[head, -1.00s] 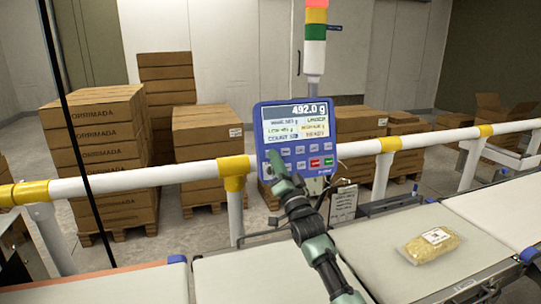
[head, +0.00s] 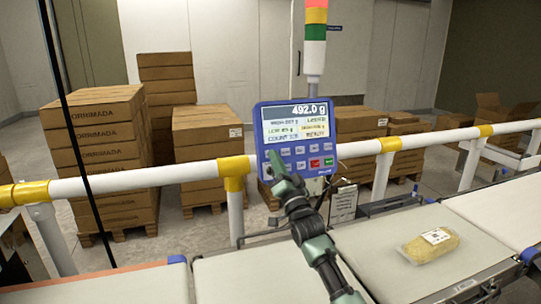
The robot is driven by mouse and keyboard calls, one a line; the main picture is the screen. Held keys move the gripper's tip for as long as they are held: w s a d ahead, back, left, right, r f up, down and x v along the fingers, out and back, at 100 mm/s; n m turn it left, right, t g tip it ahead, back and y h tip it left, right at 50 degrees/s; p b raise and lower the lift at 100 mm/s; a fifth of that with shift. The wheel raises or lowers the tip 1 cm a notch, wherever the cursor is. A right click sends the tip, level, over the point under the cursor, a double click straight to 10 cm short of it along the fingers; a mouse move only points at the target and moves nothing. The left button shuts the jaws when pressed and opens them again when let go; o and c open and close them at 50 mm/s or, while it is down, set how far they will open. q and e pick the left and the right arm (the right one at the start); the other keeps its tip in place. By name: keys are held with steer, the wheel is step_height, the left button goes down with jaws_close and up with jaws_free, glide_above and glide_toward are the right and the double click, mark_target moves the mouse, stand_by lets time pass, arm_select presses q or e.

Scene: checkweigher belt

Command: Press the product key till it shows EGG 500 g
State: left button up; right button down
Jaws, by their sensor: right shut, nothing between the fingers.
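The blue checkweigher terminal (head: 296,137) stands above the belt in the middle of the head view. Its screen (head: 296,123) reads 492.0 g at the top; the smaller lines below are too blurred to read surely, and I cannot make out a product name. Two rows of keys sit under the screen, with a red key (head: 314,163) and a green key (head: 328,161) in the lower row. My right gripper (head: 274,159) is shut and empty, its tip at the left end of the keys, hiding those behind it. Whether it touches a key I cannot tell. My left gripper is out of view.
A pale bagged product (head: 431,246) with a white label lies on the belt (head: 370,255) at right. A white rail with yellow joints (head: 234,167) crosses behind the belt. A signal tower (head: 315,45) rises behind the terminal. Stacked cartons (head: 100,140) stand beyond the rail.

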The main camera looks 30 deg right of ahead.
steer(key=shift+w, duration=0.1)
stand_by(0.4)
steer(key=shift+w+d+f+b, duration=0.1)
steer(key=shift+w+b, duration=0.2)
steer(key=shift+w+d+f+b, duration=0.1)
steer(key=shift+w+f+b, duration=0.05)
steer(key=shift+w+b, duration=0.3)
stand_by(0.6)
steer(key=shift+s, duration=0.1)
steer(key=shift+s+r+p, duration=0.25)
steer(key=shift+s+p, duration=0.2)
steer(key=shift+p, duration=0.25)
steer(key=shift+s+a, duration=0.2)
steer(key=shift+s, duration=0.1)
